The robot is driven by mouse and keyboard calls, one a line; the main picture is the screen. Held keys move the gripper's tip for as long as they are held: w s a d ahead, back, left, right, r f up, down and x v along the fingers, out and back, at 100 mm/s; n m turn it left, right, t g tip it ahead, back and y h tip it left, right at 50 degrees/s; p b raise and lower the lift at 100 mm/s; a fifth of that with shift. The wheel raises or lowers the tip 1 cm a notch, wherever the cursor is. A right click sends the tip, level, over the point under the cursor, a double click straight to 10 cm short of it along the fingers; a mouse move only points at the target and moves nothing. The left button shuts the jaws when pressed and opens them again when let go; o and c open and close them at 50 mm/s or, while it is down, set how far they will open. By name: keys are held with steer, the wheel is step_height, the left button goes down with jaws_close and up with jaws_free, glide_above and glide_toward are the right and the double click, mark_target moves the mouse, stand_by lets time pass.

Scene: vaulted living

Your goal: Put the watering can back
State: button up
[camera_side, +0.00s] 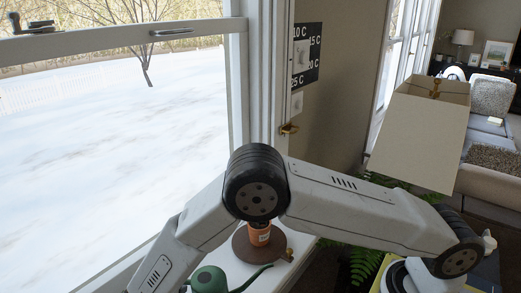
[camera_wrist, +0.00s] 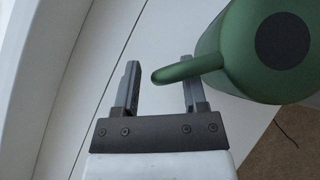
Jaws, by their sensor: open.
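The green watering can (camera_side: 208,279) stands on the white sill at the bottom of the side view, partly cut off by the frame, its spout pointing right. In the wrist view the can (camera_wrist: 236,50) fills the upper right, with a dark round patch on it. Its green handle (camera_wrist: 190,69) reaches left to between the fingers of my gripper (camera_wrist: 160,75). The fingers are open, with gaps visible around the handle's end; I cannot tell if either touches it. My gripper is not visible in the side view.
A terracotta pot (camera_side: 259,237) with a pale label stands on a brown round board (camera_side: 243,254) behind the can. A small brass object (camera_side: 289,255) is at the board's right. A fern (camera_side: 362,266) is beside the white sill (camera_side: 293,241). The window (camera_side: 110,100) is left.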

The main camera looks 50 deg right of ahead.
steer(key=v, duration=1.2)
steer(key=shift+w, duration=0.1)
steer(key=d+m+g, duration=0.1)
steer(key=d+m, duration=0.1)
steer(key=d, duration=0.1)
steer(key=d+r+m+g+y, duration=0.1)
steer(key=d, duration=0.2)
steer(key=s+d+r+m+g+y, duration=0.1)
steer(key=d+m, duration=0.1)
steer(key=d, duration=0.1)
steer(key=shift+d+m, duration=0.25)
steer(key=shift+m, duration=0.05)
steer(key=s+d+m, duration=0.1)
steer(key=d, duration=0.1)
steer(key=s+d+r+m+y, duration=0.1)
steer(key=d+m, duration=0.1)
steer(key=s+d+m+g+y, duration=0.1)
steer(key=d+m, duration=0.1)
steer(key=d, duration=0.1)
steer(key=shift+r, duration=0.4)
steer(key=s+d+r+m+t+y, duration=0.1)
steer(key=s+d+r+m+y, duration=0.1)
steer(key=s+d+m, duration=0.7)
steer(key=shift+s+d+r+m+y, duration=0.35)
steer(key=shift+d+m+y, duration=0.7)
steer(key=shift+m, duration=1.35)
